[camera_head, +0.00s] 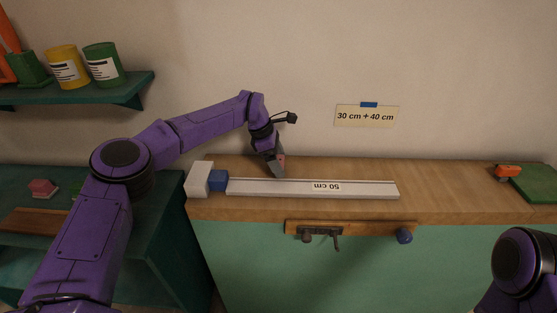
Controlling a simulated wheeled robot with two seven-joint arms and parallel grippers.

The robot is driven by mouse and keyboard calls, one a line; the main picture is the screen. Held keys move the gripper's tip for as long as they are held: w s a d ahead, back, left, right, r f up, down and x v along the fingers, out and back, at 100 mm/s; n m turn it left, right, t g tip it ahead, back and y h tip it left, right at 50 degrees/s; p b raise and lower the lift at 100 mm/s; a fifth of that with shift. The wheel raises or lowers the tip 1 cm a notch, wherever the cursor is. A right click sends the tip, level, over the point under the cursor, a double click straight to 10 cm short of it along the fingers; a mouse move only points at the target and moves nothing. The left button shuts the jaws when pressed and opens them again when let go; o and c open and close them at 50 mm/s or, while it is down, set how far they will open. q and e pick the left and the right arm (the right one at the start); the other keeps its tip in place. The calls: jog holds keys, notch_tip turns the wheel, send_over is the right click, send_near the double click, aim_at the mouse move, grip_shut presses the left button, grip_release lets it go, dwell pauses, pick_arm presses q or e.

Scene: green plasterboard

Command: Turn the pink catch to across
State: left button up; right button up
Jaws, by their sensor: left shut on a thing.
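My left gripper (278,172) reaches down to the bench top just behind the grey rail labelled "50 cm" (360,189). It is shut on a small pink piece, the pink catch (282,159), of which only a little shows beside the fingers. The fingers hide most of it, and I cannot tell which way it is turned. A blue block (218,181) and a white block (198,180) stand at the rail's left end. My right gripper is out of view; only part of my right arm shows at the lower right.
The wooden bench top (440,180) is clear right of the rail. An orange tool (508,171) and a green mat (537,184) lie at its right end. A wooden strip with hooks (370,228) is on the front. Green shelves (130,90) with cans stand left.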

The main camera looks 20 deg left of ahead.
pick_arm(q)
jog(key=shift+w+r, duration=0.1)
jog(key=o, duration=0.9)
jog(key=shift+o, duration=0.2)
jog(key=shift+a+r, duration=0.1)
jog(key=b+v, duration=0.2)
jog(key=v, duration=0.8)
jog(key=shift+r, duration=0.15)
jog(key=shift+a, duration=0.1)
